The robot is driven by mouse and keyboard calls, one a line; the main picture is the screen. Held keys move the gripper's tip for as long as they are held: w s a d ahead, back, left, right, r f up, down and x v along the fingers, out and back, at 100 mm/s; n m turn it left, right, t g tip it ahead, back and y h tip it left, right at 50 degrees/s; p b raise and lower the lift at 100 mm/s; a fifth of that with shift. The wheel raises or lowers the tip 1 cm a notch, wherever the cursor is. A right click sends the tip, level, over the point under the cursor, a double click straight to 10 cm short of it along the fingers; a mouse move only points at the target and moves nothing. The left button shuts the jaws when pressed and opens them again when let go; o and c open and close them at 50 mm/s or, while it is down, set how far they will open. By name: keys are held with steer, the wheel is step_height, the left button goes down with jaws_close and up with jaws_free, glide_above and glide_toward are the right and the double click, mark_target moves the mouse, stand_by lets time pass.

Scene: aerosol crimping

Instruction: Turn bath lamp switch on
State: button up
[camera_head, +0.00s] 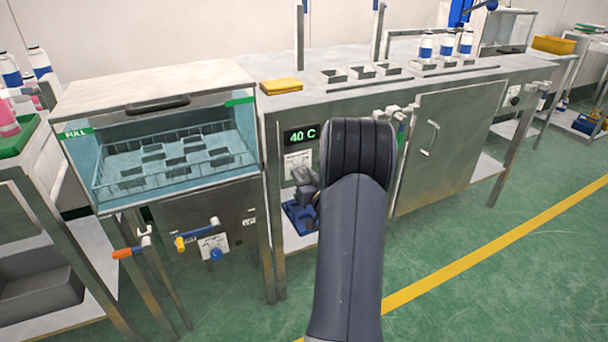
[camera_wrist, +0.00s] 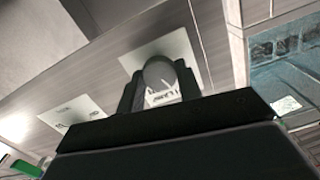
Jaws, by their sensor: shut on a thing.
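My gripper (camera_wrist: 159,88) is at a dark front panel in the wrist view, with its two dark fingers closed on a rounded dark knob (camera_wrist: 158,72). The knob stands in front of a pale label plate (camera_wrist: 183,47) with print too blurred to read surely; I take it for the bath lamp switch. The fingers hide its sides, and its setting cannot be told. In the head view my gripper (camera_head: 305,186) is partly behind my arm, by a white label (camera_head: 298,160) under the "40 C" display (camera_head: 301,135). The water bath (camera_head: 175,150) stands left of it, lid down.
Valve handles with orange (camera_head: 127,253) and yellow (camera_head: 181,243) ends stick out below the bath. A blue object (camera_head: 298,219) lies low behind my gripper. A cabinet door (camera_head: 440,150) is to the right. The green floor (camera_head: 500,280) in front is clear.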

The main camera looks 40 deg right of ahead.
steer(key=m+p, duration=0.1)
steer(key=m, duration=0.3)
steer(key=shift+m+p, duration=1.2)
steer(key=shift+m, duration=1.6)
steer(key=o, duration=1)
steer(key=shift+c, duration=0.2)
steer(key=p+v, duration=0.1)
steer(key=v, duration=0.9)
steer(key=shift+s, duration=0.35)
steer(key=shift+a+f, duration=0.1)
